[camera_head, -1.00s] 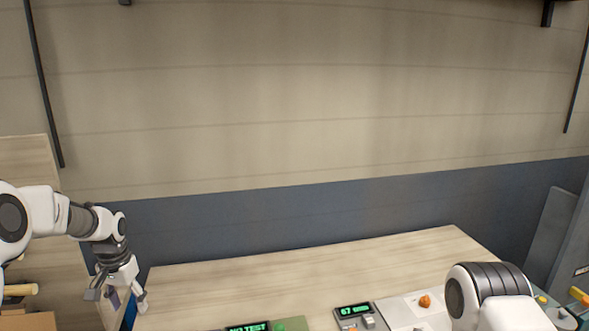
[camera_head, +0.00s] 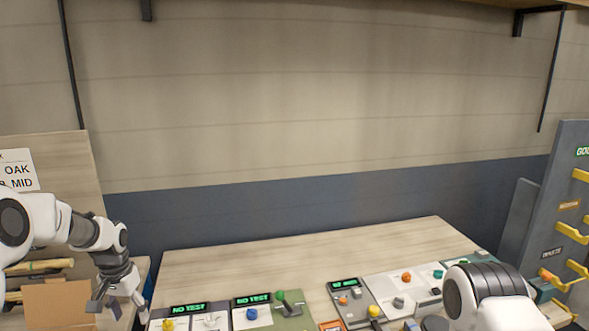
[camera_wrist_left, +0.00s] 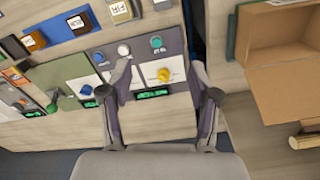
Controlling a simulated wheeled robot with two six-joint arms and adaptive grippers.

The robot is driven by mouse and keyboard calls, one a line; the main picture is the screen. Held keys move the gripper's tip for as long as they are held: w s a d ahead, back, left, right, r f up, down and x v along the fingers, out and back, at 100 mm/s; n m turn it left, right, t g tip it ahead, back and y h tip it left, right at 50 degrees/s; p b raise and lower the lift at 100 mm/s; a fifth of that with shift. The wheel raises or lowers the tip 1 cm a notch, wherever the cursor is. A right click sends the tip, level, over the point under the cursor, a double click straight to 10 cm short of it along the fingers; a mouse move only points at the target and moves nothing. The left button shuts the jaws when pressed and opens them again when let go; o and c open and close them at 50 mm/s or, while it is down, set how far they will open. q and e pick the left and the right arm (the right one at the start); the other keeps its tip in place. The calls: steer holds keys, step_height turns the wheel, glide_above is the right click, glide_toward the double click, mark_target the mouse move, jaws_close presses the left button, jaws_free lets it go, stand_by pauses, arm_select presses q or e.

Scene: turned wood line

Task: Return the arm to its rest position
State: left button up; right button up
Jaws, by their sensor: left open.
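My left gripper (camera_head: 117,304) hangs at the lower left of the head view, fingers pointing down, near the left end of the bench (camera_head: 300,250). In the left wrist view its two fingers (camera_wrist_left: 163,108) stand apart with nothing held between them. A panel with a yellow knob (camera_wrist_left: 164,75) shows beyond the gap between the fingers. My right arm (camera_head: 490,298) shows at the lower right of the head view, and its gripper is out of the picture.
Panels with knobs and "NO TEST" displays (camera_head: 188,309) line the bench front. An open cardboard box (camera_head: 58,303) stands at the left, near wooden rods (camera_head: 38,266). A grey rack with yellow hooks (camera_head: 568,190) stands at the right. The back of the bench is clear.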

arm_select(q)
steer(key=s+d+f, duration=0.5)
steer(key=s+f, duration=0.3)
steer(key=f, duration=0.2)
steer(key=s+d+f, duration=0.5)
steer(key=s+f, duration=0.2)
steer(key=f, duration=0.3)
steer(key=s+d+f+n, duration=0.1)
steer(key=s+d, duration=0.1)
steer(key=s, duration=0.9)
steer(key=s+d+f, duration=0.1)
steer(key=s+f, duration=0.1)
steer(key=s, duration=0.9)
step_height(320, 180, down, 11)
steer(key=b, duration=1.1)
steer(key=shift+w+d+r, duration=0.2)
arm_select(e)
step_height(320, 180, down, 11)
steer(key=shift+w, duration=0.4)
arm_select(q)
steer(key=shift+w, duration=0.1)
arm_select(e)
steer(key=shift+w+f, duration=0.1)
